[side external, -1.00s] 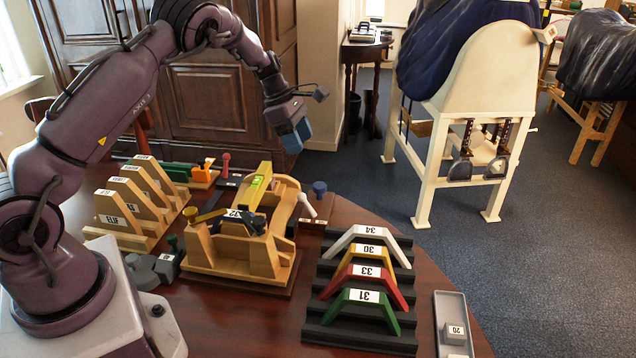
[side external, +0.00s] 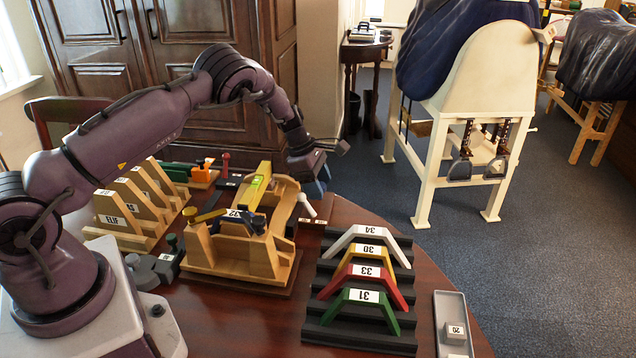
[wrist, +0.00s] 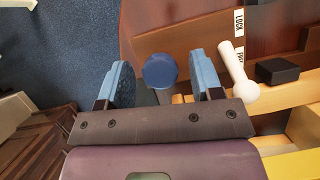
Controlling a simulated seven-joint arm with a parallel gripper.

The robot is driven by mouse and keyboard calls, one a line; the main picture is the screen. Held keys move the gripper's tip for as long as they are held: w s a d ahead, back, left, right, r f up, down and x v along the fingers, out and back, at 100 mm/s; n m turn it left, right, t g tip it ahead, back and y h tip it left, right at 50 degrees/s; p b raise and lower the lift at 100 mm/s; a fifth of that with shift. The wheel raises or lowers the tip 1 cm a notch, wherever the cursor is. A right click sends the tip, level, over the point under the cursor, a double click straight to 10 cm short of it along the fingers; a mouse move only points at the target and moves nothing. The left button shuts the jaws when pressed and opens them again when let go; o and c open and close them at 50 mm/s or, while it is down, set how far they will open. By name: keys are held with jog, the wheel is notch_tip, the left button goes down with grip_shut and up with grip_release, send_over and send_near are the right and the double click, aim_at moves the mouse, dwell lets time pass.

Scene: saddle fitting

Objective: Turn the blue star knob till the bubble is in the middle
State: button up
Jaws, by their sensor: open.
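The blue star knob (wrist: 160,70) shows in the wrist view as a dark blue round top on a grey stem. My gripper (wrist: 162,80) is open, with one light-blue finger on each side of the knob and a gap on both sides. In the side view my gripper (side external: 316,180) points down just right of the wooden fixture and covers the knob. A yellow-green level (side external: 259,184) lies on the beam at the top of the fixture (side external: 262,262). Its bubble is too small to make out.
A white lever (wrist: 236,72) stands close to the right finger, beside LOCK and a partly hidden label. Numbered coloured arches (side external: 363,275) stand on a black rack at the right. A grey tray (side external: 449,305) lies near the table's edge.

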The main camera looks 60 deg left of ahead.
jog(key=shift+c, duration=0.4)
jog(key=c, duration=0.8)
jog(key=m+g, duration=0.1)
jog(key=m, duration=0.3)
jog(key=shift+w+m+g+h, duration=0.1)
jog(key=shift+m+g+h, duration=0.3)
jog(key=o, duration=0.9)
jog(key=v, duration=1.3)
jog(key=shift+a, duration=0.1)
